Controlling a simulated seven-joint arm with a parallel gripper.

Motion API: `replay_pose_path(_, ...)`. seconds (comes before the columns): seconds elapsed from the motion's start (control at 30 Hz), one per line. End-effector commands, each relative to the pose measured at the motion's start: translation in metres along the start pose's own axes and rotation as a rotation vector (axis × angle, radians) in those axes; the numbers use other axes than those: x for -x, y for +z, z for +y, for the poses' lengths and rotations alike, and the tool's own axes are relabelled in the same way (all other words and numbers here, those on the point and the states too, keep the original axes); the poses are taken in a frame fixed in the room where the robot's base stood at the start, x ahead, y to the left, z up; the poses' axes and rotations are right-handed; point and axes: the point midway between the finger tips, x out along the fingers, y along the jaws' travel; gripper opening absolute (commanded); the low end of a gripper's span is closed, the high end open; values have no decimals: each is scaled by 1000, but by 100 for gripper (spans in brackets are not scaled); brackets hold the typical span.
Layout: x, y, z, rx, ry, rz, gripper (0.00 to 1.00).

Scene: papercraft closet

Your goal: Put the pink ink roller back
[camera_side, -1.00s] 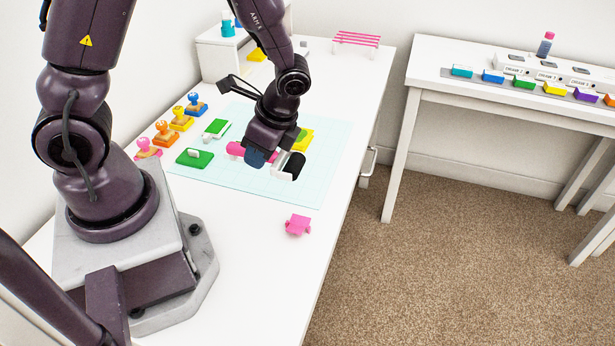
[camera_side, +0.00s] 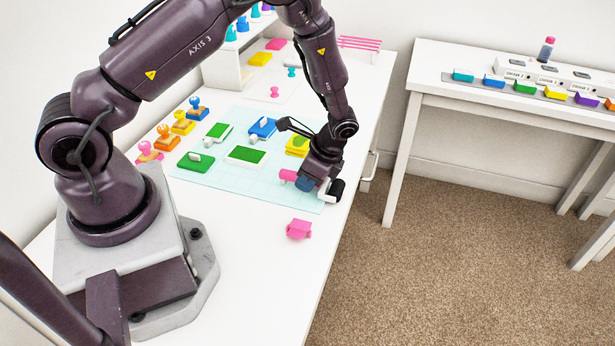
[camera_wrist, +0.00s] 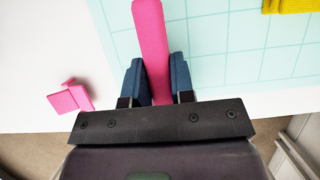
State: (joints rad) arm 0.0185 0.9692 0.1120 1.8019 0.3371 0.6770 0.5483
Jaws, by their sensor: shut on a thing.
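The ink roller has a pink handle (camera_side: 288,175) and a black roller (camera_side: 336,190) in a white frame. My gripper (camera_side: 306,183) is shut on the pink handle and holds the roller at the near right corner of the cutting mat, close to the table's edge. In the wrist view the handle (camera_wrist: 152,40) runs between my blue fingers (camera_wrist: 156,78); the roller head is hidden there. A small pink block (camera_side: 299,229), perhaps the roller's rest, lies on the bare table nearer the camera. The pink block is left of my gripper in the wrist view (camera_wrist: 70,97).
The pale cutting mat (camera_side: 222,181) holds several green, blue and yellow pads. Knob-handled stamps (camera_side: 182,122) line its left side. A white shelf (camera_side: 228,60) stands behind. The table around the pink block is clear. A second table (camera_side: 455,95) is at right, across a gap.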

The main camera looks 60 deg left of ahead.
Motion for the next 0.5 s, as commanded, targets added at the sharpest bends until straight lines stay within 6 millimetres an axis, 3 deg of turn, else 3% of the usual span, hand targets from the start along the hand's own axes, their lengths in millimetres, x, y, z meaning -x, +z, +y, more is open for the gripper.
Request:
replay_pose_path(0.33,-3,-1,0,0,0,0,0)
replay_pose_path(0.37,-3,-1,0,0,-1,0,27)
replay_pose_path(0.43,-2,-1,0,0,-1,0,44)
replay_pose_path(0.5,-2,-1,0,0,-1,0,48)
